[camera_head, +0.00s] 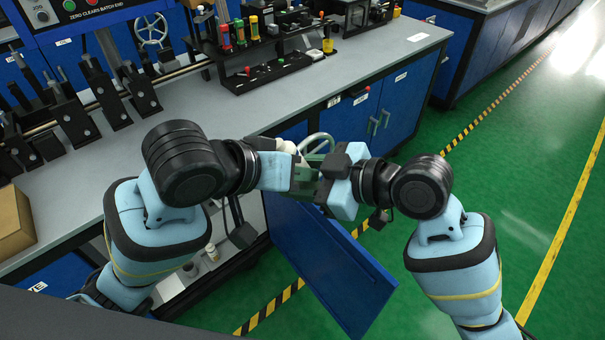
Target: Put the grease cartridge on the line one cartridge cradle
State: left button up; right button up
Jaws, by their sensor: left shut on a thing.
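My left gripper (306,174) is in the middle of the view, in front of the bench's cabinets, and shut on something. A small pale rounded piece (286,146) shows just behind its fingers. It may be part of the grease cartridge, but the fingers hide most of what is held. My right gripper (334,178) meets the left one from the right, close to or touching the same thing; its fingers are too overlapped to tell open from shut. Several upright coloured cylinders (240,31) stand in black holders at the back of the bench. I cannot tell which holder is the line one cradle.
The grey bench top (300,91) is clear in its middle. Black brackets on a rail (75,112) and a cardboard box (14,222) occupy its left. A black fixture (272,72) stands toward the back. A blue cabinet door (330,265) hangs open below my grippers.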

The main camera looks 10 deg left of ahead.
jog(key=c, duration=0.7)
pick_arm(q)
jog(key=o, duration=1.2)
jog(key=shift+c, duration=0.2)
